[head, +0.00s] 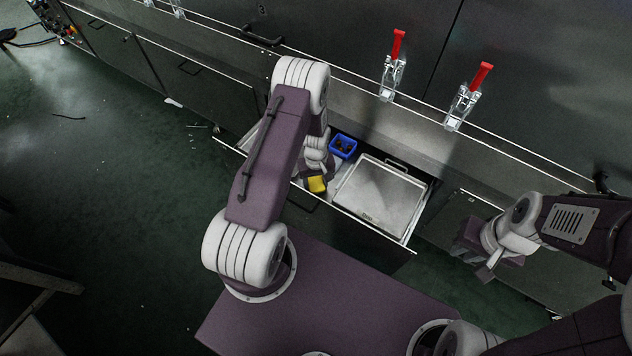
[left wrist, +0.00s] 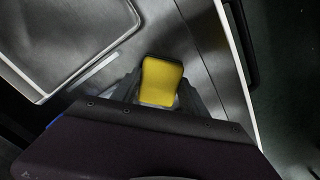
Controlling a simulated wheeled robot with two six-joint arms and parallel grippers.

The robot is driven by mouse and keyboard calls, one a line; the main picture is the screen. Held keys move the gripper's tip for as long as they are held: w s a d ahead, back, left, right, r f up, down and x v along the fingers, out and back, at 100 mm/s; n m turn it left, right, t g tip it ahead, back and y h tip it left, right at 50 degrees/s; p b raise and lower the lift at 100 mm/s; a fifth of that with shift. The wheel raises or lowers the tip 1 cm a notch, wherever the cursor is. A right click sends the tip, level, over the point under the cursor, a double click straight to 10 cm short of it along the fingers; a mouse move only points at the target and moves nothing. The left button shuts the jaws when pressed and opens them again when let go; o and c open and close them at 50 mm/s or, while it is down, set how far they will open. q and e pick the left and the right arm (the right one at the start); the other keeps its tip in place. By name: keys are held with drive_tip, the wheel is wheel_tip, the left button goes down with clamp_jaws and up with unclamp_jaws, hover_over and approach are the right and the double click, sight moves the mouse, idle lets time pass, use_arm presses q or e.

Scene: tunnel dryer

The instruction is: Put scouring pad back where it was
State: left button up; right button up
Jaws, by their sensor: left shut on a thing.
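The yellow scouring pad (head: 317,184) shows in the head view in the open drawer area, just below my left arm. In the left wrist view the pad (left wrist: 160,82) sits between the fingers of my left gripper (left wrist: 160,98), which is shut on it. The drawer's metal floor (left wrist: 195,40) lies beneath. I cannot tell whether the pad touches the floor. The left gripper is mostly hidden by its arm in the head view. My right gripper (head: 484,271) is at the right, outside the drawer; its fingers are too unclear to read.
A blue bin (head: 343,146) with dark contents stands in the drawer near the back. A lidded metal tray (head: 380,194) fills the drawer's right part. The drawer's front wall (head: 358,219) is an edge close to the pad. Two red-handled clamps (head: 395,66) stand on the ledge behind.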

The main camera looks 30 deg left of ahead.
use_arm(q)
drive_tip(key=o, duration=1.3)
drive_tip(key=shift+f, duration=0.1)
drive_tip(key=shift+r+p, duration=0.3)
drive_tip(key=shift+r, duration=0.05)
wheel_tip(320, 180, up, 12)
drive_tip(key=p, duration=0.3)
wheel_tip(320, 180, up, 9)
drive_tip(key=m, duration=0.4)
hover_over(316, 183)
drive_tip(key=s+d, duration=0.4)
drive_tip(key=s+d+r+m+t, duration=0.1)
drive_tip(key=s+d+r+m, duration=0.2)
drive_tip(key=s+r, duration=0.3)
drive_tip(key=shift+s+d+r+m, duration=0.15)
drive_tip(key=shift+s+m, duration=0.35)
drive_tip(key=shift+s, duration=0.75)
